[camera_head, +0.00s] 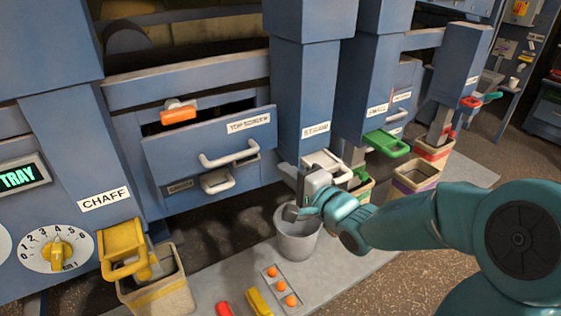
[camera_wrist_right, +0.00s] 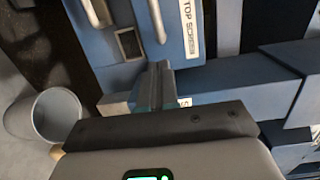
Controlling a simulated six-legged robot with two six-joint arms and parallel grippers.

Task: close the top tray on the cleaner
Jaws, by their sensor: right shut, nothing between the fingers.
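The top tray is a blue drawer (camera_head: 200,143) labelled TOP SCREEN, with a white bar handle (camera_head: 228,153). It stands out from the blue cleaner, with a dark gap behind its upper edge. In the right wrist view its handle (camera_wrist_right: 157,20) and label show at the top. My right gripper (camera_head: 302,190) is to the right of the tray handle and apart from it, in front of a labelled blue column. Its fingers (camera_wrist_right: 156,85) are together and empty. My left gripper is not in view.
A lower drawer handle (camera_head: 216,181) sits under the tray. A grey bucket (camera_head: 297,238) stands below my right gripper. An orange-handled latch (camera_head: 178,114) is above the tray. A yellow chute (camera_head: 122,250) and bin are at left. Small coloured items lie on the grey platform in front.

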